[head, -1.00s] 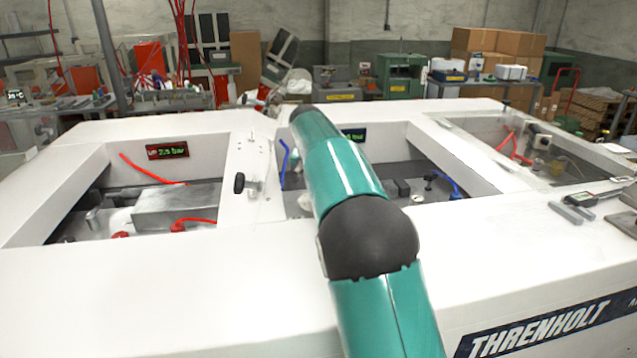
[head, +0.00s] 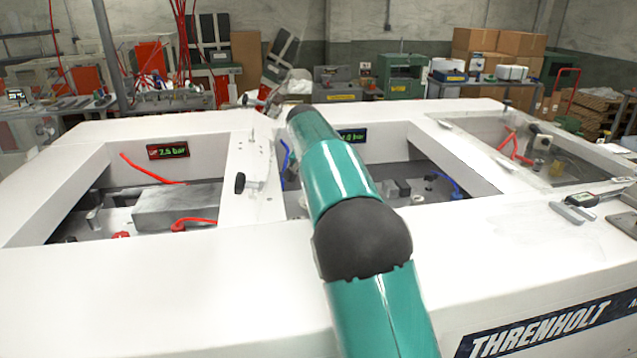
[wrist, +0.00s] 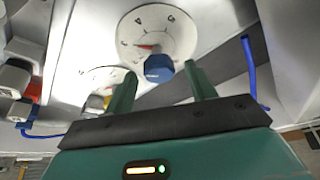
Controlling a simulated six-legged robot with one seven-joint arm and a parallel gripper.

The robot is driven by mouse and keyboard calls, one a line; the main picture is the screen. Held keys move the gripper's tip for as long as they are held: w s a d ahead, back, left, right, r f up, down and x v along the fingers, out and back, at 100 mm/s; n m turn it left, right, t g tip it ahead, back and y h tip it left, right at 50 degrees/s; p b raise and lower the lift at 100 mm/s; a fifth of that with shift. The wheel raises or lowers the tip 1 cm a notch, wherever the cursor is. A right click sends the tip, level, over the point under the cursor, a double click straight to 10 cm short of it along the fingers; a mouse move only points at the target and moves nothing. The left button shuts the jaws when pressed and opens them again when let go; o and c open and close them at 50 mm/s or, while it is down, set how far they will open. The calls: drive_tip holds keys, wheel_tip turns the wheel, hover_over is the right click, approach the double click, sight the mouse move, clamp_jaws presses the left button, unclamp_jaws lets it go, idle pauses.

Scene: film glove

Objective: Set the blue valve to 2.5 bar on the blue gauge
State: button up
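In the wrist view a blue valve knob (wrist: 158,67) sits at the lower edge of a round white dial (wrist: 158,30) with a red pointer. My gripper (wrist: 160,72) is open, its two green fingers apart, with the knob showing between and just beyond the tips. I cannot tell whether a finger touches it. In the head view the digital readout in the middle bay (head: 352,135) is partly hidden by my arm; only an ending like ".0 bar" shows. My gripper is hidden in that view.
A second white dial (wrist: 100,80) and a yellow part are beside the left finger. Blue tubing (wrist: 250,68) runs at the right. In the head view the left bay has another readout (head: 168,150) and red hoses. A white dividing panel (head: 250,180) separates the bays.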

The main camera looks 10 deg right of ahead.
drive_tip(key=shift+r, duration=0.1)
drive_tip(key=v, duration=0.7)
drive_tip(key=shift+s+r, duration=0.15)
idle(0.3)
